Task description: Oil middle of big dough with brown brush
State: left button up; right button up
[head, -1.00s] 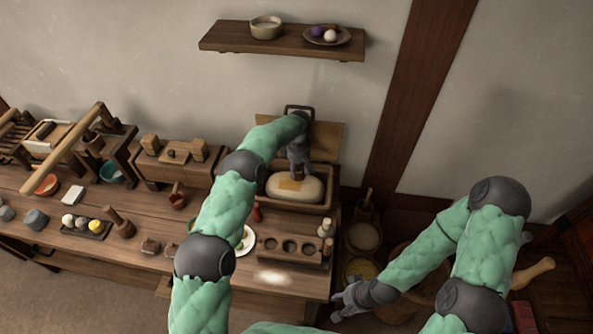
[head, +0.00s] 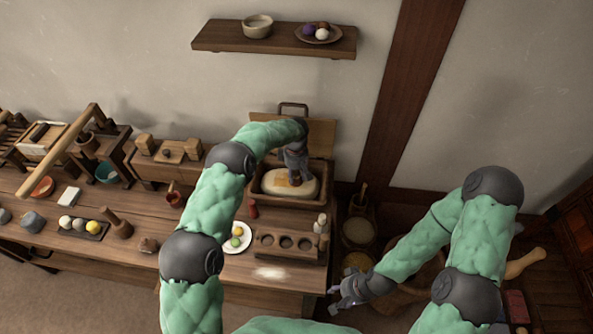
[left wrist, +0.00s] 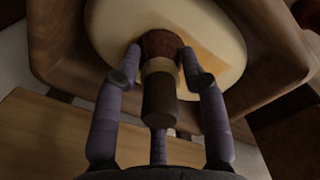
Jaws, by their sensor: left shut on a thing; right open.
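The big dough (head: 277,183) is a pale oval loaf lying in an open wooden box (head: 328,172) at the back right of the bench. A golden oily patch shows on its top, and the dough fills much of the left wrist view (left wrist: 215,30). My left gripper (head: 294,177) is over the dough, with its fingers shut on the brown brush (left wrist: 158,100). The brush's dark handle points toward the wrist and its reddish-brown end is at the dough; exact contact is hard to tell. My right gripper (head: 338,296) is open and empty beyond the bench's right end.
A wooden block with round holes (head: 287,242), a white plate (head: 237,238) and a small red bottle (head: 253,209) stand in front of the box. Sacks (head: 358,232) stand on the floor right of the bench. A shelf (head: 275,40) hangs above.

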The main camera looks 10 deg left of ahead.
pick_arm(q)
jog(key=shift+s+p, duration=0.35)
jog(key=shift+s, duration=0.65)
jog(key=shift+s+f, duration=0.1)
jog(key=shift+s, duration=0.75)
notch_tip(320, 180, up, 6)
jog(key=p, duration=0.2)
jog(key=shift+p, duration=0.4)
jog(key=shift+w, duration=0.1)
jog(key=shift+r+p, duration=0.6)
jog(key=shift+r, duration=1)
